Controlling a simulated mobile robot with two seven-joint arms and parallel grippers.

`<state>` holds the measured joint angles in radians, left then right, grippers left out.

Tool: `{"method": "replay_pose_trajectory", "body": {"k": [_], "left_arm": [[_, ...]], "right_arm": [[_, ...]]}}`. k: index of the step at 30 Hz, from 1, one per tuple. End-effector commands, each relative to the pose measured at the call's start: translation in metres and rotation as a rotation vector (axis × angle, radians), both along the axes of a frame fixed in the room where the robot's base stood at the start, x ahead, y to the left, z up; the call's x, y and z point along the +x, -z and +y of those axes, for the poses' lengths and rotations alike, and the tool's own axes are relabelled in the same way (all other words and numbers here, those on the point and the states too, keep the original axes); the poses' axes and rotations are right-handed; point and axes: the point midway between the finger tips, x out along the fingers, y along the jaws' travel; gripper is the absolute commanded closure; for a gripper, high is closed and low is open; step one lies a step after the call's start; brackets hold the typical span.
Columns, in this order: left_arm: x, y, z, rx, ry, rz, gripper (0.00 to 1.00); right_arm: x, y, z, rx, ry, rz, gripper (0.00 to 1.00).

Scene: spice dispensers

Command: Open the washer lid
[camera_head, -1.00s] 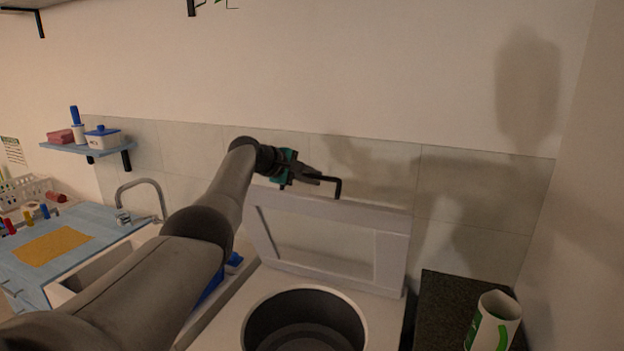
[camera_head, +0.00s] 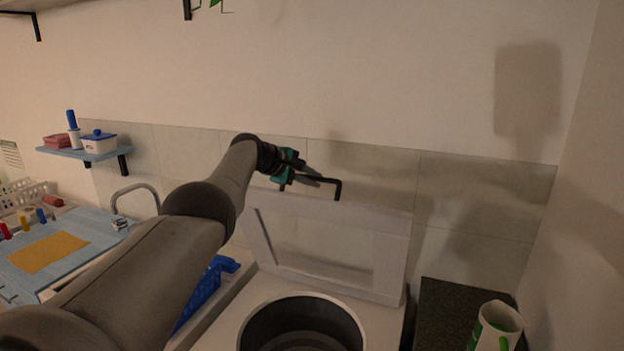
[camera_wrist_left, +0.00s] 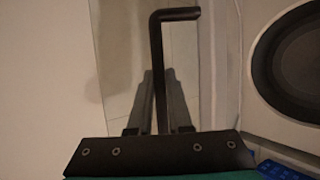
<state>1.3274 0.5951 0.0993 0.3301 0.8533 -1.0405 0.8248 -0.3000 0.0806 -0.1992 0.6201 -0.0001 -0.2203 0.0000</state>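The washer lid (camera_head: 390,255), a pale frame with a see-through middle, stands raised and nearly upright near the tiled wall. Its hinge side is behind the round dark drum opening (camera_head: 303,325). My left gripper (camera_head: 312,177) is at that handle. In the left wrist view, the handle bar (camera_wrist_left: 157,50) runs between the two grey fingers, which are close on either side of it. The gripper looks shut on it. The lid's frame (camera_wrist_left: 226,60) also shows there. My right gripper is not in view.
A dark counter (camera_head: 445,310) with a white and green cup (camera_head: 497,326) is right of the washer. A blue basket (camera_head: 205,292), a faucet (camera_head: 135,188) and a blue worktop (camera_head: 85,228) are at left. A wall shelf (camera_head: 85,153) holds containers. The tiled wall stands close behind the lid.

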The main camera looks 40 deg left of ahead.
Motion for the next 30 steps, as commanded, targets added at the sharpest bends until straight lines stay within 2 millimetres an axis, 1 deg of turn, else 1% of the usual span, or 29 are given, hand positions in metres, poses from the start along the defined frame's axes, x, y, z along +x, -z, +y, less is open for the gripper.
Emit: {"method": "replay_pose_trajectory", "body": {"k": [1, 3, 4, 17, 30], "left_arm": [[0.0, 0.002, -0.001, -0.001, 0.003, 0.005, 0.8], [0.0, 0.002, -0.001, -0.001, 0.003, 0.004, 0.72], [0.0, 0.002, -0.001, -0.001, 0.003, 0.004, 0.7], [-0.002, -0.001, 0.002, 0.001, -0.001, -0.001, 0.7], [-0.02, -0.012, 0.005, 0.002, 0.0, 0.001, 0.7]], "right_arm": [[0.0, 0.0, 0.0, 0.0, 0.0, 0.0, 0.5], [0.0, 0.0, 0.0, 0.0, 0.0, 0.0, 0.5], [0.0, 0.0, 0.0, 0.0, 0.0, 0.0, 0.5], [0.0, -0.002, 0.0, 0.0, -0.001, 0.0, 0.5], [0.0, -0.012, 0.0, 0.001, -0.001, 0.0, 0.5]]}}
